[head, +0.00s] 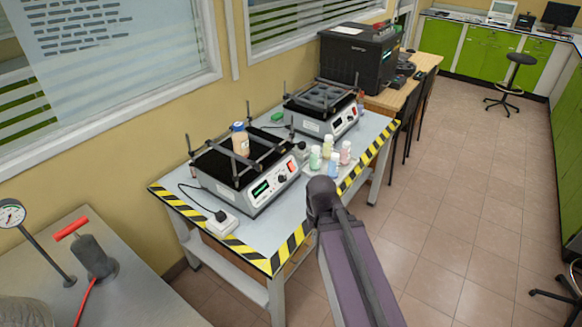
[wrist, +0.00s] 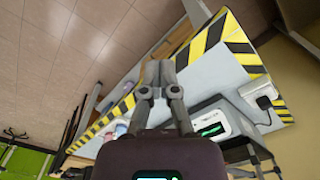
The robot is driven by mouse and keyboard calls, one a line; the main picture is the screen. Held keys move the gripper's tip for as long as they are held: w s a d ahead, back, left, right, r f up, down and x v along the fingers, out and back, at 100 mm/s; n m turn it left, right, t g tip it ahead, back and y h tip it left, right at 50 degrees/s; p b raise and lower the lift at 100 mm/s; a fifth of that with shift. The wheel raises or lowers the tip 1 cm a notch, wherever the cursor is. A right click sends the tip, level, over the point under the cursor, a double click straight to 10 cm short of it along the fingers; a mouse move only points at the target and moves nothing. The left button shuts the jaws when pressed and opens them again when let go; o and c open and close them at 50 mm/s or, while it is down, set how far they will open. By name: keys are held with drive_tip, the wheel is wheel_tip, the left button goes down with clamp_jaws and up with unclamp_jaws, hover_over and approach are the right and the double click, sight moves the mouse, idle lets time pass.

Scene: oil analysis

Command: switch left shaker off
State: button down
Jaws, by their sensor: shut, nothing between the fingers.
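The left shaker (head: 250,198) stands on the near half of the table in the head view. Its front panel has a lit green display (head: 260,189), a dark knob (head: 282,178) and a red switch (head: 291,167). A bottle with a blue cap (head: 240,140) stands on its black platform. Part of this shaker, with its lit display, also shows in the wrist view (wrist: 207,122). My gripper (wrist: 158,68) is shut and empty, apart from the shaker. In the head view my arm ends in front of the shaker's panel, and the fingers are hidden.
The table (head: 248,238) has a yellow-black striped edge. A second shaker (head: 330,124) stands farther back. Several small bottles (head: 328,147) stand right of the left shaker. A white power socket (head: 222,223) lies at the near edge. The floor to the right (head: 470,190) is clear.

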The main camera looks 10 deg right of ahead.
drive_tip(key=shift+w+f, duration=0.1)
idle(0.6)
drive_tip(key=w+a+f+m+t+y+b, duration=0.1)
drive_tip(key=w+a+f+t+y+b, duration=0.25)
drive_tip(key=w+b, duration=0.45)
drive_tip(key=m+t+y+b, duration=0.3)
drive_tip(key=m+t+b, duration=0.4)
drive_tip(key=t+b, duration=0.25)
approach(292, 167)
drive_tip(key=s+a+r, duration=0.3)
drive_tip(key=s+a, duration=0.2)
drive_tip(key=s, duration=0.2)
drive_tip(key=w+d+m+t+h+b, duration=0.3)
drive_tip(key=w+d+m+t+b, duration=0.1)
drive_tip(key=w+d+m, duration=0.3)
drive_tip(key=shift+w+d+m+h+b, duration=0.3)
drive_tip(key=shift+d+h+b, duration=0.05)
drive_tip(key=shift+d+b, duration=0.35)
drive_tip(key=shift+a+f, duration=0.1)
drive_tip(key=shift+a, duration=0.05)
drive_tip(key=w+a+f+b, duration=0.5)
